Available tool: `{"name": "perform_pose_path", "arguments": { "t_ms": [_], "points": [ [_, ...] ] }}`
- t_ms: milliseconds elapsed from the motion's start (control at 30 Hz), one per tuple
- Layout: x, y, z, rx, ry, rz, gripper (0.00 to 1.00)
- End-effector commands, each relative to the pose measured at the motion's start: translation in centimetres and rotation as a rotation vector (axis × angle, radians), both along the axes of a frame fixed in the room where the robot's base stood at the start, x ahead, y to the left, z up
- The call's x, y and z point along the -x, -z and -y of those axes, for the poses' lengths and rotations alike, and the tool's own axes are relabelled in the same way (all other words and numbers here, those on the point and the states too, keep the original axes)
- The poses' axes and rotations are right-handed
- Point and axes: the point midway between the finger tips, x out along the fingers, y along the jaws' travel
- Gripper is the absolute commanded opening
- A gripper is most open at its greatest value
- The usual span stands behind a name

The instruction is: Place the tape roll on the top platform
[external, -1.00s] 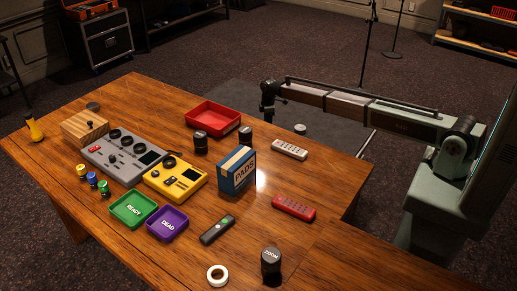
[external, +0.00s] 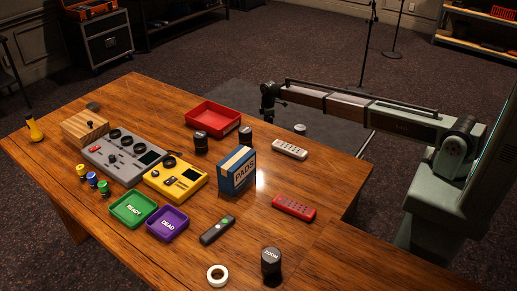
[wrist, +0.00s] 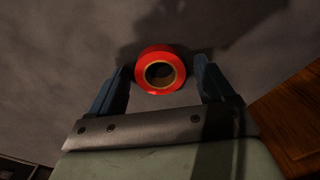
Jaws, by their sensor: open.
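In the wrist view a red tape roll (wrist: 160,70) with a tan inner ring lies on a plain grey surface. It sits between and just ahead of the fingertips of my open gripper (wrist: 160,72), with a gap on each side. The height between fingers and roll is hard to judge. In the external view my gripper (external: 268,110) points down just past the far edge of the wooden table, over a grey area (external: 325,118); the red roll cannot be made out there. A white tape roll (external: 217,275) lies at the table's front. I cannot identify a top platform.
The wooden table (external: 120,95) holds a red tray (external: 213,117), dark cylinders, a blue PADS box (external: 237,172), green and purple trays, remotes and mixer units. A small pale round thing (external: 300,129) is right of my gripper. In the wrist view wood (wrist: 290,120) shows at right.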

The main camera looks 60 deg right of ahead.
Motion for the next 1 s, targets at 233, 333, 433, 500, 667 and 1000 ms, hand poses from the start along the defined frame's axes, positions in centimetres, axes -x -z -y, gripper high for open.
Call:
{"name": "perform_pose_path", "arguments": {
  "t_ms": [233,333,433,500,667,1000],
  "points": [
    [0.0,-1.8,0.0,0.000,0.000,0.001,0.81],
    [0.0,-3.5,0.0,0.001,0.000,0.002,0.81],
    [0.0,-5.5,0.0,0.000,0.000,0.003,0.81],
    [0.0,-6.8,0.0,0.000,0.000,0.001,0.81],
    [0.0,-9.5,0.0,0.000,0.000,0.001,0.81],
    [0.0,-12.2,0.0,0.000,0.000,0.000,0.81]
  ]
}}
